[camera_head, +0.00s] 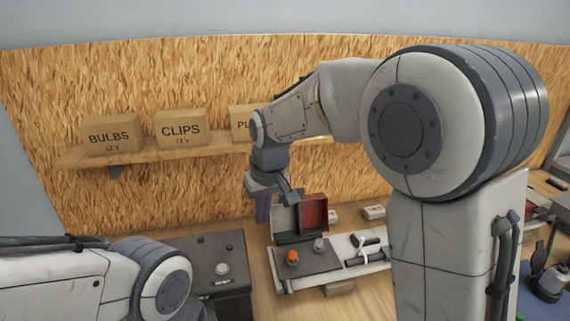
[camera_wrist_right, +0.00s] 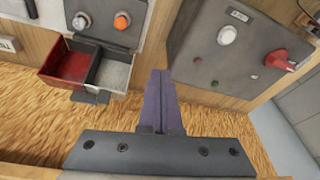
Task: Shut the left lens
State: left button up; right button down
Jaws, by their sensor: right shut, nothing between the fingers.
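The left lens (camera_head: 313,212) is an open two-part cover, one half red and the other pale grey. It stands raised at the far edge of the dark lamp base (camera_head: 315,262), leaving an orange bulb (camera_head: 292,257) and a grey bulb (camera_head: 319,244) bare. The lens also shows in the right wrist view (camera_wrist_right: 66,64), inside facing the camera. My right gripper (camera_head: 262,210) is just left of the lens in the head view, pointing down. In the wrist view its purple fingers (camera_wrist_right: 160,78) are together and empty, apart from the lens. My left gripper is out of view.
A control box (camera_head: 222,262) with buttons and a knob stands left of the lamp. The white frame bar (camera_head: 372,262) carries cables. A shelf (camera_head: 78,157) with labelled boxes hangs on the wall behind. My right arm hides much of the right side.

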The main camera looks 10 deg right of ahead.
jog(key=w+d+r+m+t+h+p, duration=0.1)
jog(key=w+d+r+m+p, duration=0.3)
jog(key=w+d, duration=0.85)
pick_arm(q)
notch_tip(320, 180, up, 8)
jog(key=p, duration=0.2)
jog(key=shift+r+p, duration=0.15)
jog(key=shift+p, duration=0.15)
pick_arm(e)
jog(key=w+f+n, duration=0.1)
jog(key=w+f, duration=0.3)
jog(key=f, duration=0.4)
jog(key=shift+w+a+f+t, duration=0.15)
jog(key=shift+w+f+t, duration=0.15)
jog(key=shift+w+f, duration=0.1)
